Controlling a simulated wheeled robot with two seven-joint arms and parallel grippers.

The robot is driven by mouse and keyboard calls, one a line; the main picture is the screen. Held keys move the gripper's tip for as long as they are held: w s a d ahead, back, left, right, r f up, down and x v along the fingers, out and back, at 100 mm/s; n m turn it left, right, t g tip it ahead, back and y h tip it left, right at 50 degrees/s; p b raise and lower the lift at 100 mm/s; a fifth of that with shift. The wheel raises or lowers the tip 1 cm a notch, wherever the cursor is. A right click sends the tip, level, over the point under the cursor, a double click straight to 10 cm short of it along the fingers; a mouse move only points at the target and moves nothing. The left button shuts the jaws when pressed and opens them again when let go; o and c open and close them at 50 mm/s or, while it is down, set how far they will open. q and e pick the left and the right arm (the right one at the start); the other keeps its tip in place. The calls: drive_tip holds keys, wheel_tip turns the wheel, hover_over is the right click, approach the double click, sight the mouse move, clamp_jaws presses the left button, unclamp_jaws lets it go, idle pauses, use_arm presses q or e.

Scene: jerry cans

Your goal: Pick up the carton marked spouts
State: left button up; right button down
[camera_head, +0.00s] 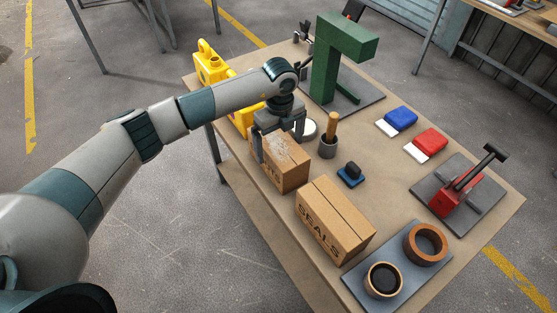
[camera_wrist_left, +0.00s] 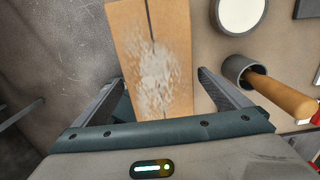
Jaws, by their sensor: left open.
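A brown carton (camera_head: 291,176) stands on the near-left edge of the table. Only the end of its printed word shows below my gripper, so I cannot read it fully. Its top has a pale scuffed patch. The carton also shows in the left wrist view (camera_wrist_left: 183,38), its scuffed top reaching between the fingers. My left gripper (camera_head: 281,142) is open over this carton, one finger on each side, and does not grip it. In the left wrist view the open fingers (camera_wrist_left: 160,92) flank the carton. My right gripper is in neither view.
A carton marked SEALS (camera_head: 345,212) stands close in front. A yellow can (camera_head: 212,65) is behind on the left. A pot with a wooden-handled tool (camera_head: 328,148) and a blue stamp-like object (camera_head: 352,175) are to the right. A green stand (camera_head: 325,65) rises at the back.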

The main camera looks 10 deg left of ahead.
use_arm(q)
drive_tip(key=shift+f, duration=0.1)
drive_tip(key=shift+w+a+f+b, duration=0.15)
drive_tip(key=shift+f+b, duration=0.7)
drive_tip(key=shift+f, duration=0.45)
drive_tip(key=shift+w+a+f+b, duration=0.1)
drive_tip(key=shift+f+b, duration=0.7)
drive_tip(key=shift+f, duration=0.5)
drive_tip(key=shift+r, duration=0.1)
drive_tip(key=c, duration=1.8)
drive_tip(key=shift+r, duration=0.15)
drive_tip(key=shift+c, duration=0.2)
